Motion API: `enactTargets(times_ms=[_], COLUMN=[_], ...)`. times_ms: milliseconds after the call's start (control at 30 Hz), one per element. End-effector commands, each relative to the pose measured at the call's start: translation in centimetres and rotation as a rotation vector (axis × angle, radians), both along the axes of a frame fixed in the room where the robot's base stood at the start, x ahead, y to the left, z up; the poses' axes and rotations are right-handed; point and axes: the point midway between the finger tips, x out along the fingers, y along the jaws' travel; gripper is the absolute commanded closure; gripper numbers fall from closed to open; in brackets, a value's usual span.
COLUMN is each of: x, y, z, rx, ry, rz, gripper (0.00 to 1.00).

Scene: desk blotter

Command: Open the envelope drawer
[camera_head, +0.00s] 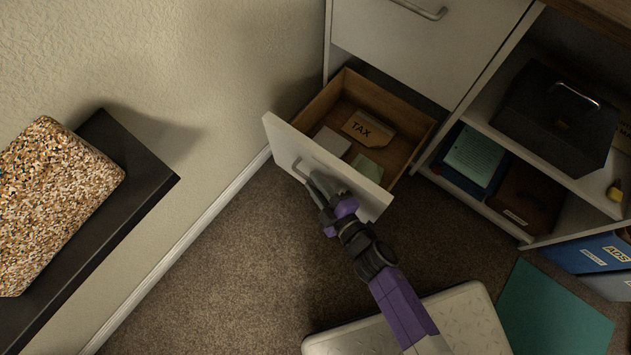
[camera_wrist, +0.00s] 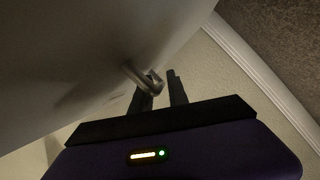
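The lower drawer (camera_head: 398,109) of the white cabinet stands pulled well out in the head view, its wooden inside showing. In it lie a brown envelope marked TAX (camera_head: 368,128), a pale grey item (camera_head: 331,141) and a pale green item (camera_head: 367,167). My gripper (camera_head: 313,180) is at the drawer's white front (camera_head: 282,136), by its metal handle (camera_head: 297,167). In the wrist view the handle (camera_wrist: 143,77) is right at my fingertips (camera_wrist: 162,78). The two dark fingers stand apart, with a gap showing between the handle and the right finger.
A closed upper drawer (camera_head: 410,45) is above. Open shelves on the right hold a black box (camera_head: 552,118), folders and binders. A pale patterned mat (camera_head: 470,318) and a teal board (camera_head: 555,315) lie on the carpet. Carpet left of my arm is clear.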

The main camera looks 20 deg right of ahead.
Motion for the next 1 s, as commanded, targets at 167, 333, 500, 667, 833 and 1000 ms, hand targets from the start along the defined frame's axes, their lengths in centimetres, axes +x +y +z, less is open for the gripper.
enactTargets(times_ms=[167,333,500,667,833,1000], x=[0.1,-0.4,-2.7,-5.2,-6.8,-7.3], y=[0.0,-0.1,-0.8,-1.5,-2.0,-2.2], z=[0.1,0.3,1.0,1.5,1.8,1.7], rx=[0.0,0.001,0.0,0.0,0.0,0.0], ry=[-0.003,-0.002,0.0,0.0,0.0,-0.001], rz=[0.001,0.002,0.001,0.0,0.001,0.0], gripper=[0.8,0.8,0.8,0.8,0.8,0.8])
